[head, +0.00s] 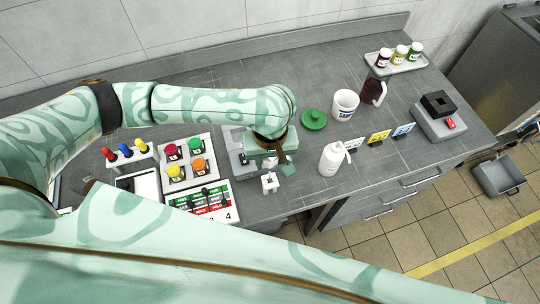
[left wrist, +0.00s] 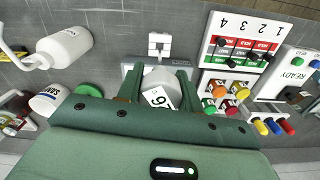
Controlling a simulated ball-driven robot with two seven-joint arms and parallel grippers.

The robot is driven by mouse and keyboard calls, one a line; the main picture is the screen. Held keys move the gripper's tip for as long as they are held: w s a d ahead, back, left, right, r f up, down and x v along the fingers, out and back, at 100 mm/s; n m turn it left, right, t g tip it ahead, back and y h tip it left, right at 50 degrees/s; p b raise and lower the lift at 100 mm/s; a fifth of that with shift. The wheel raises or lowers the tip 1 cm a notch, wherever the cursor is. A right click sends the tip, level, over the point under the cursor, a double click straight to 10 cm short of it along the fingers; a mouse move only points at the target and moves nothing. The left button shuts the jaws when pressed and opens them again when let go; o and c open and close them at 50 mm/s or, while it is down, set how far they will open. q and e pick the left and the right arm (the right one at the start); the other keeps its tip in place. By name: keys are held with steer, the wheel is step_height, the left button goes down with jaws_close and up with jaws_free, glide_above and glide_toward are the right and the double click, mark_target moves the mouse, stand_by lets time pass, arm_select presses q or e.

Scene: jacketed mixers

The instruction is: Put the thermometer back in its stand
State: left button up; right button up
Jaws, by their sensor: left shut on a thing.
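My left gripper (head: 268,154) reaches down over the worktop, just behind a small white bracket-like piece (head: 270,183). In the left wrist view its two green fingers (left wrist: 159,88) are shut on a pale grey, rounded piece (left wrist: 160,78) with a white label reading 6 or 9. I cannot tell whether this piece is the thermometer. The white bracket-like piece also shows in the left wrist view (left wrist: 160,42), just beyond the fingertips. A grey base plate (head: 237,140) lies partly hidden under the hand. No stand can be told for certain. My right gripper is not in view.
Left of the hand are a numbered panel (head: 203,203) and a white rack (head: 188,165) of coloured caps. The back middle worktop is clear.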

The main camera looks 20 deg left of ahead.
mark_target(269, 178)
arm_select(q)
steer(key=shift+f+b, duration=0.7)
steer(key=shift+f, duration=3.95)
steer(key=shift+s+f, duration=0.15)
steer(key=o, duration=1)
steer(key=shift+o, duration=0.6)
steer(key=shift+s+a, duration=0.15)
steer(key=shift+s, duration=0.1)
steer(key=shift+d+f, duration=0.1)
steer(key=shift+d, duration=0.1)
steer(key=c, duration=0.3)
